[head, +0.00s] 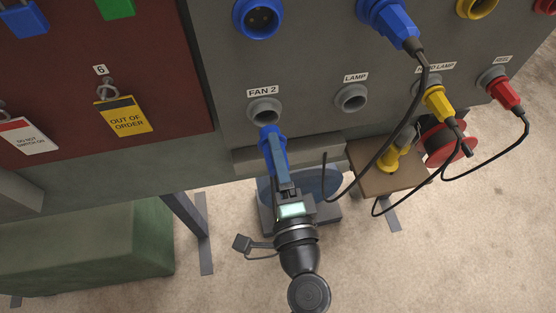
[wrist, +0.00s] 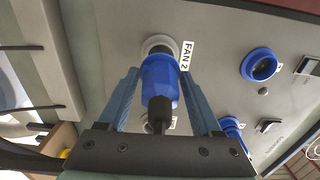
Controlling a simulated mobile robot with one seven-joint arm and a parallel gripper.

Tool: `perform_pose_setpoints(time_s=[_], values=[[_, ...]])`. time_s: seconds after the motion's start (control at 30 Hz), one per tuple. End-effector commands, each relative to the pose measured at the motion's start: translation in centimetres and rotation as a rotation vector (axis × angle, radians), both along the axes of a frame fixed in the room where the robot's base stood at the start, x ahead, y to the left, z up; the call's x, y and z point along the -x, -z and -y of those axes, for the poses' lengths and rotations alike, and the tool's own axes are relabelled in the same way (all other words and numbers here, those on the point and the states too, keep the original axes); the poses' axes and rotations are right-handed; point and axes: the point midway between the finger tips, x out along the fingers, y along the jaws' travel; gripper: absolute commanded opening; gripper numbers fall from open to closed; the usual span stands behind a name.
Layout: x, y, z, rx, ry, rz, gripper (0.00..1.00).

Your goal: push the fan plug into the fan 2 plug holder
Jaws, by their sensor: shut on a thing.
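The fan plug is a blue plug (head: 270,140) with a dark cable end, held by my gripper (head: 274,148). In the wrist view the plug (wrist: 160,82) sits between the two blue-grey fingers of my gripper (wrist: 160,78), its front toward the panel. The fan 2 plug holder is a grey ring (head: 265,110) under the FAN 2 label (head: 262,91). In the head view the plug's front is just below the ring and part of the dark opening shows. In the wrist view the plug overlaps the ring (wrist: 158,43); whether they touch is unclear.
An empty LAMP holder (head: 352,97) is to the right. A blue socket (head: 258,18) is above. Blue (head: 392,20), yellow (head: 437,100) and red (head: 506,92) plugs with hanging black cables are at right. A lockout board (head: 100,60) is at left.

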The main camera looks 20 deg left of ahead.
Motion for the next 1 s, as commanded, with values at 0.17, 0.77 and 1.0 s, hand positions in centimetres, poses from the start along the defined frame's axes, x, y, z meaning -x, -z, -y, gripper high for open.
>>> perform_pose_setpoints(time_s=[0.17, 0.77, 1.0], values=[[-1.5, -0.2, -1.0, 0.000, -0.002, 0.001, 0.00], [-3.3, -0.1, -2.2, 0.001, 0.001, 0.002, 0.00], [-3.3, -0.1, -2.2, 0.001, 0.001, 0.001, 0.00]])
